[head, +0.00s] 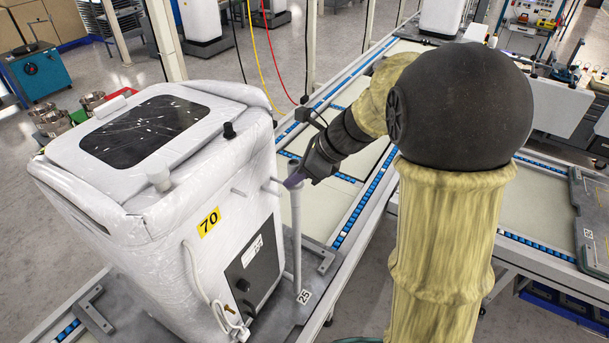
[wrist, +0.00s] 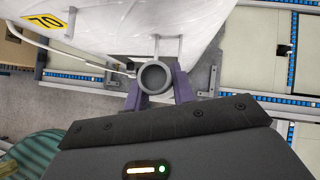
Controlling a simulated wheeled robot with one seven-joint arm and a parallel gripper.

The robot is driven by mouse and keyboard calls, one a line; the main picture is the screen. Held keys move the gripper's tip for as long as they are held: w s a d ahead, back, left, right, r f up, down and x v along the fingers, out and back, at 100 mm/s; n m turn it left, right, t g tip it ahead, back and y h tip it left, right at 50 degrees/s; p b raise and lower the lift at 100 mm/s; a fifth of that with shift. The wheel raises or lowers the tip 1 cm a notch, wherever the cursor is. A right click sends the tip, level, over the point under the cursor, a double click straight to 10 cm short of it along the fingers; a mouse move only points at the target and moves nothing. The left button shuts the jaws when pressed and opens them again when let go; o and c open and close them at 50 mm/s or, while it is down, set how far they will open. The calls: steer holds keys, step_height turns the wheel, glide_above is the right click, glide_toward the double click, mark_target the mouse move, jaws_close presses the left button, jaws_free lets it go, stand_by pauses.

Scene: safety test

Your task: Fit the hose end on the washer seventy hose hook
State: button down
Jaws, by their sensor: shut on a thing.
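The washer (head: 150,190) is a white, film-wrapped machine with a yellow "70" label (head: 208,222), which also shows in the wrist view (wrist: 47,21). Two short pale pegs stick out of its side, one nearer (head: 240,192) and one beside the hose top; they seem to be the hose hook (wrist: 181,48). The grey hose (head: 296,235) stands upright beside the washer. My gripper (head: 294,181) is shut on its upper end, with purple fingers either side of the round open hose end (wrist: 154,76). The end lies close to the hook; I cannot tell whether they touch.
A dark panel with a valve (head: 250,275) and a thin white hose (head: 197,285) are on the washer's side. A "25" tag (head: 304,296) is by the hose foot. Conveyor rails with blue rollers (head: 362,205) run behind my gripper.

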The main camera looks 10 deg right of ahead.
steer(key=shift+w+a+f, duration=0.15)
steer(key=shift+w+a, duration=0.65)
steer(key=shift+a, duration=0.3)
steer(key=shift+w+a+f, duration=0.15)
steer(key=shift+w+a, duration=0.65)
steer(key=shift+a, duration=0.3)
steer(key=shift+s+d+f, duration=0.1)
steer(key=shift+f, duration=0.25)
steer(key=shift+f, duration=0.3)
steer(key=c, duration=1.3)
jaws_free()
steer(key=shift+o, duration=1)
steer(key=shift+s+r, duration=0.1)
steer(key=shift+s, duration=0.05)
steer(key=shift+r, duration=0.1)
